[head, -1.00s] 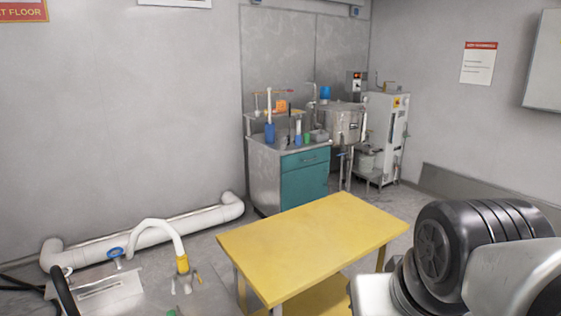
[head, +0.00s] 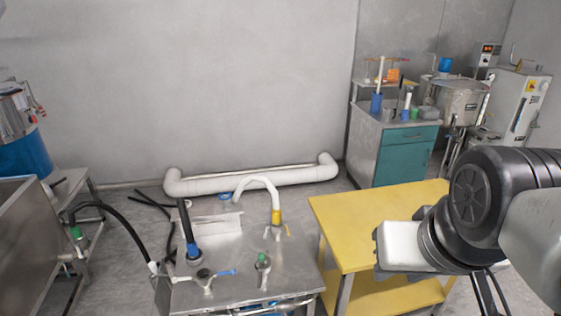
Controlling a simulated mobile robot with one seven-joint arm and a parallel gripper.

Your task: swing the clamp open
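I cannot make out the clamp for certain at this size. A steel-topped table (head: 240,250) stands low in the middle, with several pipe fittings on it. They include a black upright hose with a blue collar (head: 193,250), a white curved pipe with a yellow collar (head: 276,216), a small fitting with a blue lever (head: 225,272) and a short fitting with a green top (head: 262,257). My black and grey arm fills the lower right. My gripper does not show.
A yellow table (head: 375,220) stands right of the steel table, partly behind my arm. A steel tank (head: 25,235) and a blue drum (head: 25,153) are at the left. A teal-fronted cabinet (head: 405,160) is at the back right. A thick white pipe (head: 300,176) runs along the wall.

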